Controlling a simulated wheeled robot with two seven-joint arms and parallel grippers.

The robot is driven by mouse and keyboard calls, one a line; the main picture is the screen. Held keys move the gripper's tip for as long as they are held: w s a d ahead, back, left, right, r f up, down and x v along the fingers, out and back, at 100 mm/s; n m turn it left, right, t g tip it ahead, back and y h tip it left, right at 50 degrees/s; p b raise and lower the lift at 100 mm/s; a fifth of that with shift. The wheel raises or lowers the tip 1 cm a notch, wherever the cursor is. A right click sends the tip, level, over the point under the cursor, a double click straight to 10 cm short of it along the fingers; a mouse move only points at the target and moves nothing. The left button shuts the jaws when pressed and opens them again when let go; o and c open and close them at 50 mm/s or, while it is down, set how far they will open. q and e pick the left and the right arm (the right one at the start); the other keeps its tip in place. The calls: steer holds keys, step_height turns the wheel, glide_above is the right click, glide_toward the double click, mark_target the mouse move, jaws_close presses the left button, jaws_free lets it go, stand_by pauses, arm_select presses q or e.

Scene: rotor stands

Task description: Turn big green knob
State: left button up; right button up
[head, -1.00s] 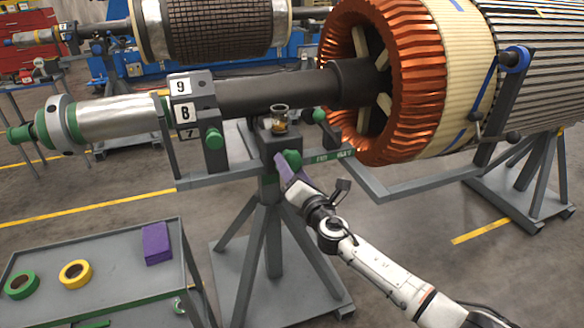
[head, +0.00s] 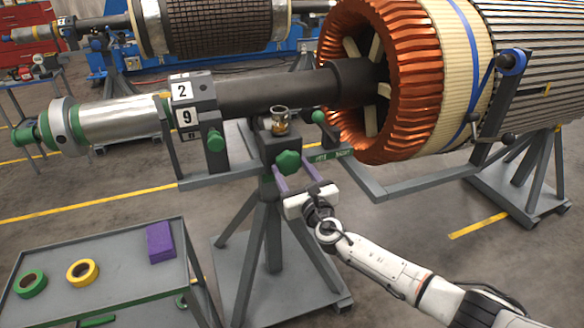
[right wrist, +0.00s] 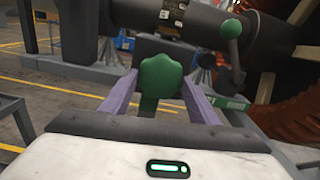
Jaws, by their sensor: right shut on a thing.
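The big green knob (head: 288,162) sits on the front of the grey rotor stand (head: 273,215), below the dark shaft. It also shows in the middle of the right wrist view (right wrist: 160,76). My right gripper (head: 296,176) is at the knob, with its two purple fingers on either side of it. In the right wrist view the fingers (right wrist: 160,92) reach forward along the left and right of the knob, shut on it. The fingertips' contact with the knob is partly hidden. My left gripper is not in view.
Smaller green knobs (head: 216,140) and a lever with a green knob (head: 318,116) are close by. A grey cart (head: 125,283) with tape rolls and a purple block is at lower left.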

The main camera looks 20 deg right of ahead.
steer(key=shift+n, duration=0.6)
steer(key=o, duration=1.1)
steer(key=shift+c, duration=0.2)
steer(key=shift+s, duration=0.15)
steer(key=shift+s+p, duration=0.3)
steer(key=shift+p, duration=0.05)
steer(key=s+p, duration=0.1)
steer(key=s, duration=0.8)
steer(key=shift+s+d, duration=0.2)
steer(key=shift+s, duration=0.05)
